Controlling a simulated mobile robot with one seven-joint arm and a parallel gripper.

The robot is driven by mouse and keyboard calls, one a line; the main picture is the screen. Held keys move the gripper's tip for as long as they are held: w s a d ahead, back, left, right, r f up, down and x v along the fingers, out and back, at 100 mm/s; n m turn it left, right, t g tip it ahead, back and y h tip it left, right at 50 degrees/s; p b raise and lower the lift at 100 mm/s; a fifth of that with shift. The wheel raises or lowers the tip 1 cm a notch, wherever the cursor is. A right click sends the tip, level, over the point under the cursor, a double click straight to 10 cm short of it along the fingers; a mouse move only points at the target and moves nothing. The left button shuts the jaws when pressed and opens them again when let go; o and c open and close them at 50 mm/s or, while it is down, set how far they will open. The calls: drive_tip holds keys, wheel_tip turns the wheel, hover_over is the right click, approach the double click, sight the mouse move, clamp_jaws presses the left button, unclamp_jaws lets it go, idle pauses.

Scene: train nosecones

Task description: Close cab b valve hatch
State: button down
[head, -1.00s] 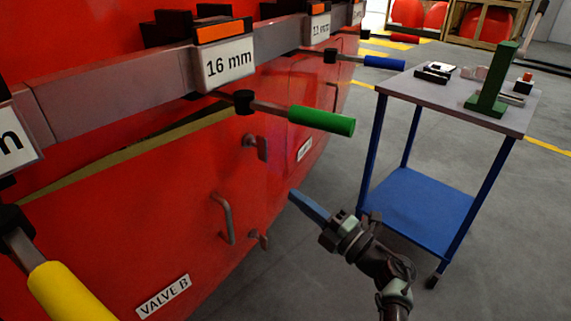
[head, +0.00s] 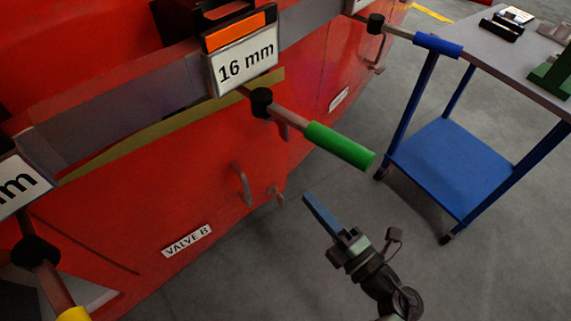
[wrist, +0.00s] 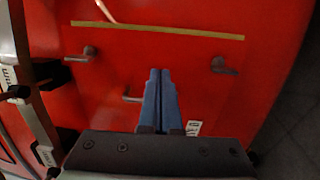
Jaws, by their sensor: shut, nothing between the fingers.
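The red valve hatch (head: 150,195) with a "VALVE B" label (head: 187,240) fills the lower left of the head view. A yellow-olive strip runs along its top edge (head: 130,143), with a dark gap behind part of it, so the hatch looks ajar at the top. It has a bar handle (head: 242,185) and a small latch (head: 278,197). My gripper (head: 307,196) is shut and empty, right of the hatch and apart from it. In the wrist view the shut blue fingers (wrist: 160,72) overlap the red hatch face (wrist: 190,55), with a latch on either side (wrist: 85,53) (wrist: 222,66).
A green-handled clamp lever (head: 340,145) juts out above the hatch's right side, under a "16 mm" sign (head: 247,62). A blue-handled lever (head: 437,45) is farther right. A cart with a blue lower shelf (head: 450,165) stands at right. Grey floor (head: 480,270) lies between.

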sight(275, 159)
drive_tip(key=x, duration=0.9)
drive_tip(key=shift+w+a, duration=0.2)
drive_tip(key=shift+w, duration=0.1)
drive_tip(key=shift+r, duration=0.1)
